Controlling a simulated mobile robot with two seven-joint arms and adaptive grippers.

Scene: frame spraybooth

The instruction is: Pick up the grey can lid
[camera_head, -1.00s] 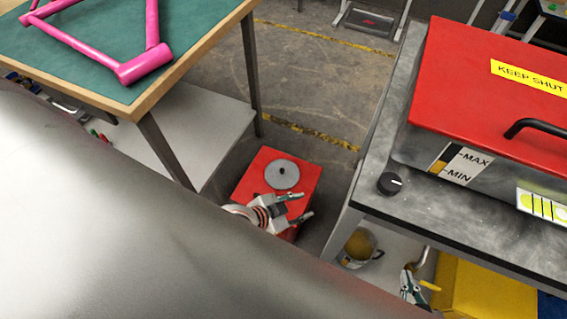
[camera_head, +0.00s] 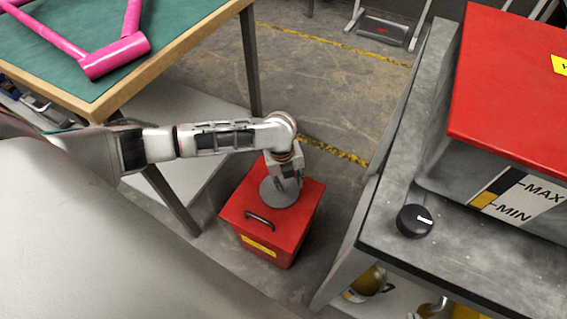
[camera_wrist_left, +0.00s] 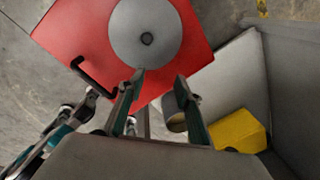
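The grey can lid (camera_head: 277,194) is a round disc with a small dark knob at its middle. It lies flat on top of a red box (camera_head: 242,206). In the left wrist view the lid (camera_wrist_left: 127,32) is just beyond the fingertips. My left gripper (camera_head: 287,183) points down over the far part of the lid and hides some of it. In the left wrist view its fingers (camera_wrist_left: 161,76) are apart, with nothing between them. Contact with the lid cannot be told. Jointed grey and teal parts (camera_wrist_left: 60,130) at the lower left look like my right gripper.
The red box has a black handle (camera_head: 259,219). A wooden-edged table (camera_head: 168,78) with a pink frame (camera_head: 116,54) stands to the left. A grey bench (camera_head: 480,250) with a black knob (camera_head: 414,220) and a red-lidded tank (camera_head: 505,90) stands to the right.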

